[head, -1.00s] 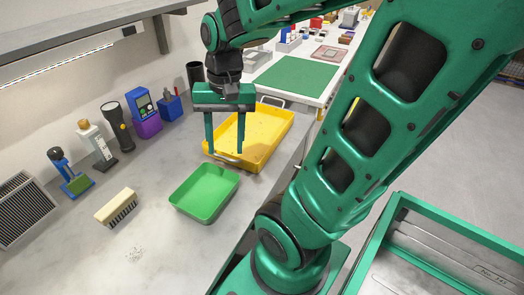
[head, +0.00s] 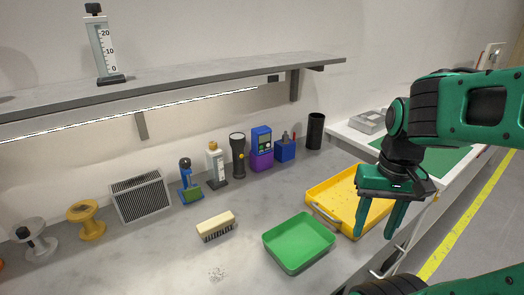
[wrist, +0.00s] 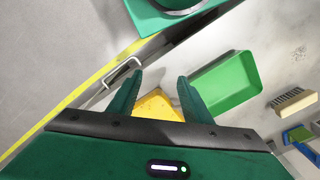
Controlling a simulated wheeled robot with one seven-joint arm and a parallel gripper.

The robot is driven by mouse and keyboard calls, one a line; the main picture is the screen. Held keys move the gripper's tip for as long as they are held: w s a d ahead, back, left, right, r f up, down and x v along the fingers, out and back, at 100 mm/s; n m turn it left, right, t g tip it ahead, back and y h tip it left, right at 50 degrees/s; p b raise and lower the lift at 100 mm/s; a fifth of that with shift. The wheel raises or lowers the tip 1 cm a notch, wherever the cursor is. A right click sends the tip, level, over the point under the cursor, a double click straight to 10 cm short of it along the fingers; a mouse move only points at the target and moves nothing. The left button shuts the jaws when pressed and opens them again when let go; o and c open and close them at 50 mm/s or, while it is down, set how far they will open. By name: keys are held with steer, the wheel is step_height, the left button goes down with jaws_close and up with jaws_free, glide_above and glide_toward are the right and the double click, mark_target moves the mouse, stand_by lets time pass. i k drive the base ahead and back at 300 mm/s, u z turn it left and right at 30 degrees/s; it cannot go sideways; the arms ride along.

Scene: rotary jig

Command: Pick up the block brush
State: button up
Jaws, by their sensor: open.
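The block brush (head: 216,226) lies on the grey bench in the head view, with a pale cream block on top and dark bristles below. It also shows at the right of the wrist view (wrist: 292,101). My gripper (head: 376,228) is open and empty at the right of the head view, in front of the yellow tray. Its two green fingers point down. It is well to the right of the brush, with the green tray between them. In the wrist view the fingers (wrist: 158,97) stand apart with nothing between them.
A green tray (head: 299,243) and a yellow tray (head: 322,211) stand right of the brush. Behind it are a bottle (head: 215,167), a flashlight (head: 238,158) and a vent box (head: 141,197). A shelf (head: 180,79) overhangs the back. Small white bits (head: 216,274) lie in front.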

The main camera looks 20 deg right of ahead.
mark_target(224, 222)
steer(key=k, duration=1.55)
steer(key=u, duration=0.55)
steer(key=i, duration=1.55)
steer(key=z, duration=0.15)
